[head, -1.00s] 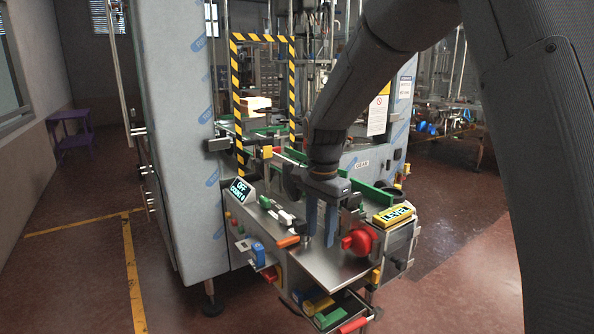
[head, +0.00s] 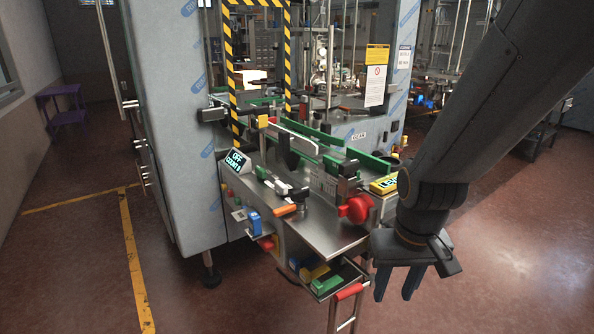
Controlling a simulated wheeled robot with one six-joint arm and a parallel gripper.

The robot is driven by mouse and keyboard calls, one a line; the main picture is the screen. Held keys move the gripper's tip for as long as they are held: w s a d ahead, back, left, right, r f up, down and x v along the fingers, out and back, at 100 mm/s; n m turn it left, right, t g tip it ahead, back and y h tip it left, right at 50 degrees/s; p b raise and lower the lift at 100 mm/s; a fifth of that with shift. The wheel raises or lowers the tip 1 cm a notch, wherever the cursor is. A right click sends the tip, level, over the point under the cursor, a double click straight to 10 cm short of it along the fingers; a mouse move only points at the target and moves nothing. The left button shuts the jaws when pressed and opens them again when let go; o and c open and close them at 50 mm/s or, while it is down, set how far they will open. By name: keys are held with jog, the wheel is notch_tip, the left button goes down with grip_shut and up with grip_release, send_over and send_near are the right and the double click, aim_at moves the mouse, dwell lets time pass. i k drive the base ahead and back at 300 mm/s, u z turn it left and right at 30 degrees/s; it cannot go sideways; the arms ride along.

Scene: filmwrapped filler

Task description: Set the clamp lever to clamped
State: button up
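A lever with an orange handle (head: 286,210) sits on the metal worktop at the front of the machine. Its handle points left from a small dark post, beside a toggle-like black and white part (head: 282,186). I cannot tell for sure which of these is the clamp lever, nor whether it is clamped. My gripper (head: 395,292) hangs to the right of the worktop, fingers pointing down. Its two blue fingers are apart with nothing visible between them. It touches neither part.
A red knob (head: 356,208) stands at the worktop's right side, near a yellow-framed label (head: 384,185). A tray (head: 345,279) with coloured blocks juts out below, by a red-topped ladder-like frame (head: 348,292). A striped yellow-black guard frame (head: 233,80) rises behind. Floor is clear at right.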

aim_at(281, 210)
jog(key=z, duration=1)
jog(key=k, duration=0.6)
jog(key=u, duration=1)
jog(key=i, duration=1)
